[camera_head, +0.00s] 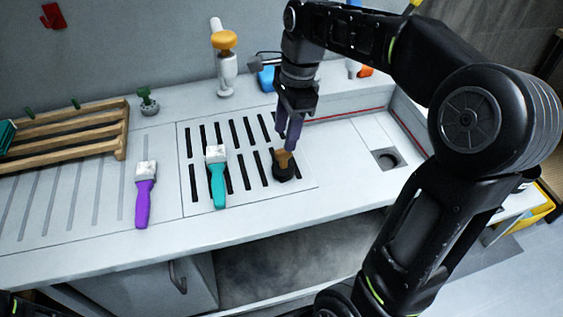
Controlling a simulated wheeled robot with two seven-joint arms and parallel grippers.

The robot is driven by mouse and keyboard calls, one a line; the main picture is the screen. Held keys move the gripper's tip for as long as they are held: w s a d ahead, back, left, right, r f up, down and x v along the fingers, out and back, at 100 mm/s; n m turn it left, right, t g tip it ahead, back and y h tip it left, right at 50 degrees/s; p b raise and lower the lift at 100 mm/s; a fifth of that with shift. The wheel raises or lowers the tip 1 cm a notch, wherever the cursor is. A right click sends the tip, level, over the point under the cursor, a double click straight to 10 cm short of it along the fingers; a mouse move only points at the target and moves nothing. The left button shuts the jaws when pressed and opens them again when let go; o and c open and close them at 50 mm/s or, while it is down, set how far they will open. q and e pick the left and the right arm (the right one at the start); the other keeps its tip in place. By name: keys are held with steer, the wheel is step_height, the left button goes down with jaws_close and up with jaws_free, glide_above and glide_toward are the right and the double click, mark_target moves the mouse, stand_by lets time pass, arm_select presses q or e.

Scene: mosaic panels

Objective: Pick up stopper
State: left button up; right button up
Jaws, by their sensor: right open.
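The stopper (284,172), a black round base with a brown upper part, stands on the slotted drain panel at its right end. My right gripper (287,147) comes down from above, with its purple-grey fingers pointing down at the stopper's brown top. The jaws are open, and the fingertips overlap the brown top in the picture. I cannot tell whether they touch it. My left gripper is not in view.
A teal-handled brush (218,186) and a purple-handled brush (143,204) lie left of the stopper. A wooden rack (75,135) is at the far left. A white bottle with an orange collar (227,70) stands behind. A square drain recess (388,159) lies to the right.

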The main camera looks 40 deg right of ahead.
mark_target(283, 156)
steer(key=shift+a+f, duration=0.2)
steer(key=shift+f, duration=1.05)
steer(key=shift+f, duration=0.1)
steer(key=f, duration=0.5)
steer(key=shift+a+p, duration=0.2)
steer(key=shift+p, duration=0.1)
steer(key=shift+c, duration=0.5)
jaws_close()
